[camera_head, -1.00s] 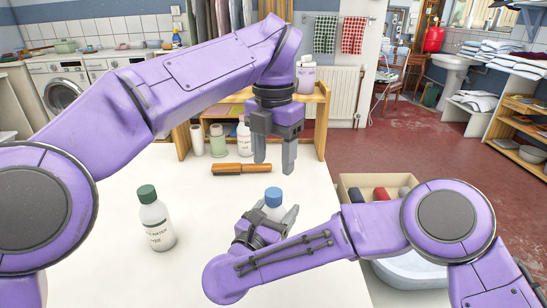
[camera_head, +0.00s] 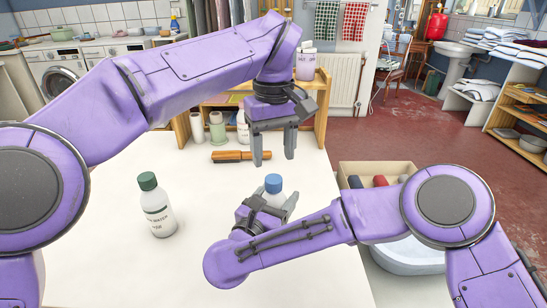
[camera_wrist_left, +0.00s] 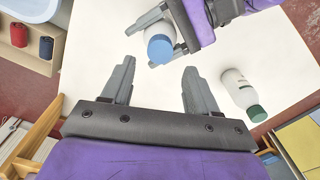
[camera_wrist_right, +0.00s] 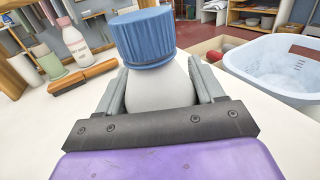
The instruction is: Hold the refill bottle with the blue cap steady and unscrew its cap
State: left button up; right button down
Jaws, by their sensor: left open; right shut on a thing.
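The refill bottle with the blue cap (camera_head: 273,183) stands on the white table. Its cap is on in the right wrist view (camera_wrist_right: 145,38), and its white body (camera_wrist_right: 160,85) is between the fingers there. My right gripper (camera_head: 268,212) is shut on the bottle's body below the cap. My left gripper (camera_head: 273,158) is open and empty above the bottle, fingers pointing down. In the left wrist view, the blue cap (camera_wrist_left: 160,47) lies beyond the open fingertips (camera_wrist_left: 160,72), apart from them. A second bottle with a green cap (camera_head: 157,205) stands to the left on the table.
A brown-handled brush-like object (camera_head: 240,156) lies behind the bottle. A wooden shelf (camera_head: 321,110) with several bottles stands at the table's back. A box with rolls (camera_head: 345,172) and a pale blue basket (camera_head: 410,262) are at the right. Table (camera_head: 110,270) is clear at front left.

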aim_at(274, 178)
pick_arm(q)
notch_tip(274, 178, down, 6)
jog(key=shift+f, duration=0.1)
jog(key=shift+c, duration=0.2)
